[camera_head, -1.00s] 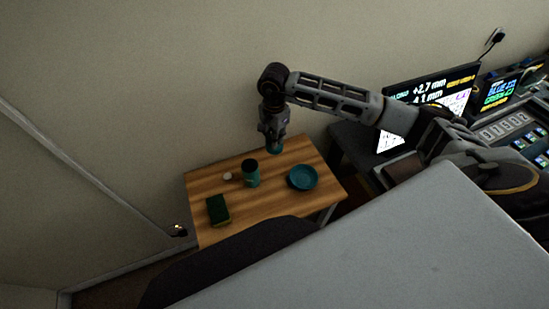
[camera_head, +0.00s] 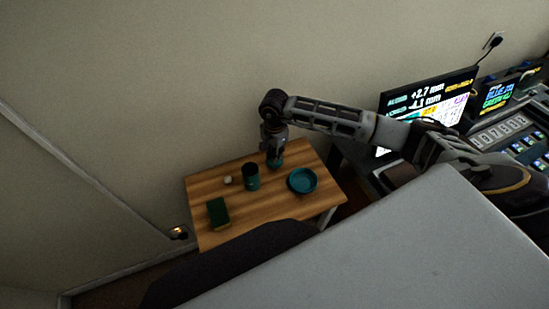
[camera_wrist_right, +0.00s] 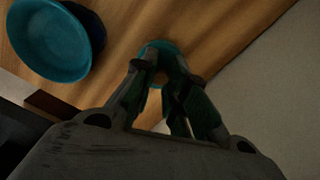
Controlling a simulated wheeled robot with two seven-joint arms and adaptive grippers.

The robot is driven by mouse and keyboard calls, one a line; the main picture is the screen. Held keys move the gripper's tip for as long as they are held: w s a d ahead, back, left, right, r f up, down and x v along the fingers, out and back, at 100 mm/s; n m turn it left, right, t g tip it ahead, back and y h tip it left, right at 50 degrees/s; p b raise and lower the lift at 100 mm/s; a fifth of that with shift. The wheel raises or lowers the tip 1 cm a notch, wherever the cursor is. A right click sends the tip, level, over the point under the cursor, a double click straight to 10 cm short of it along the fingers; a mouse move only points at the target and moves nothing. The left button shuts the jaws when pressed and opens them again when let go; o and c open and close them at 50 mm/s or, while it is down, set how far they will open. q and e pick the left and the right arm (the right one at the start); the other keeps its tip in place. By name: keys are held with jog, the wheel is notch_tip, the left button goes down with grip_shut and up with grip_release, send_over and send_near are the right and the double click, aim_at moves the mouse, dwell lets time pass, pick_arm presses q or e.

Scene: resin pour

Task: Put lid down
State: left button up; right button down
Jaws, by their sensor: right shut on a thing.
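The lid (camera_head: 274,163) is a small teal piece under my right gripper (camera_head: 274,157), at the back of the small wooden table. In the right wrist view the teal lid (camera_wrist_right: 158,47) shows at the fingertips of the right gripper (camera_wrist_right: 160,72), which is shut on it. The lid is at or very close to the table top; I cannot tell whether it touches. A dark-topped teal cup (camera_head: 251,176) stands on the table to the left of the lid. My left gripper is not in view.
On the wooden table (camera_head: 240,221) are a teal bowl (camera_head: 302,180) to the right, a small pale round thing (camera_head: 227,180) and a green sponge-like block (camera_head: 218,212) to the left. The bowl also shows in the right wrist view (camera_wrist_right: 52,42). A wall stands behind the table.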

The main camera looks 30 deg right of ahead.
notch_tip(320, 180, down, 3)
jog(key=shift+r, duration=0.2)
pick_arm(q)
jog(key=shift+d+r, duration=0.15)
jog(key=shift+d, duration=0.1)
pick_arm(e)
jog(key=shift+f, duration=0.15)
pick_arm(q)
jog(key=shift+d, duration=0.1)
pick_arm(e)
jog(key=shift+f, duration=0.15)
jog(key=c, duration=1.5)
grip_release()
jog(key=shift+o, duration=0.3)
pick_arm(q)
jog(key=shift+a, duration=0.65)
